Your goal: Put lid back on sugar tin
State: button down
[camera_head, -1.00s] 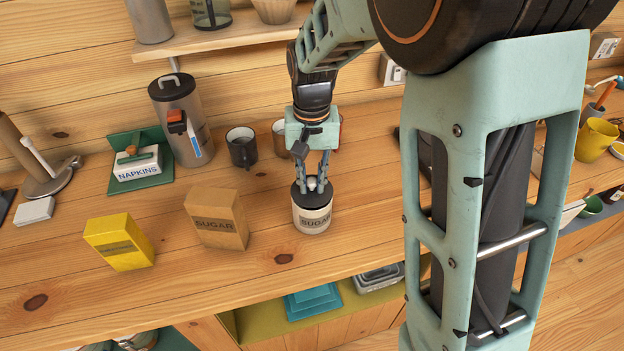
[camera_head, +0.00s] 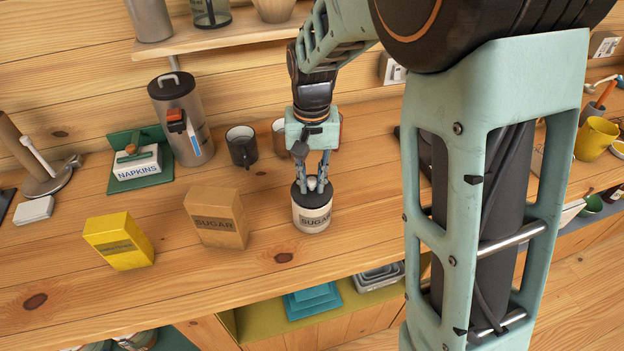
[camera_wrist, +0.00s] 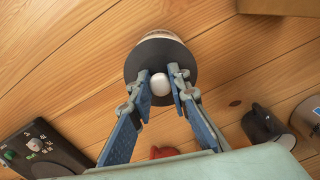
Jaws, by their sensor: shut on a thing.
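The sugar tin (camera_head: 312,219) is a cream canister with a dark SUGAR label, upright on the wooden counter. Its dark round lid (camera_head: 299,193) with a pale knob sits at the tin's top. In the wrist view the lid (camera_wrist: 160,48) covers most of the tin (camera_wrist: 158,33), whose pale rim side shows beyond the lid's far edge. My gripper (camera_head: 312,184) points down from above, its fingers shut on the lid, one on either side of the white knob (camera_wrist: 160,84). Whether the lid is fully seated cannot be told.
A brown sugar bag (camera_head: 216,219) and a yellow box (camera_head: 119,241) stand left of the tin. Dark mug (camera_head: 242,146), metal canister (camera_head: 182,119) and napkin holder (camera_head: 137,168) are behind. The counter in front of the tin is clear.

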jog(key=c, duration=1.7)
grip_release()
jog(key=shift+c, duration=0.2)
jog(key=shift+o, duration=0.6)
jog(key=o, duration=0.4)
jog(key=shift+c, duration=0.2)
jog(key=shift+r+p, duration=2.2)
jog(key=shift+r, duration=0.65)
jog(key=shift+r+p, duration=0.45)
jog(key=shift+r, duration=0.2)
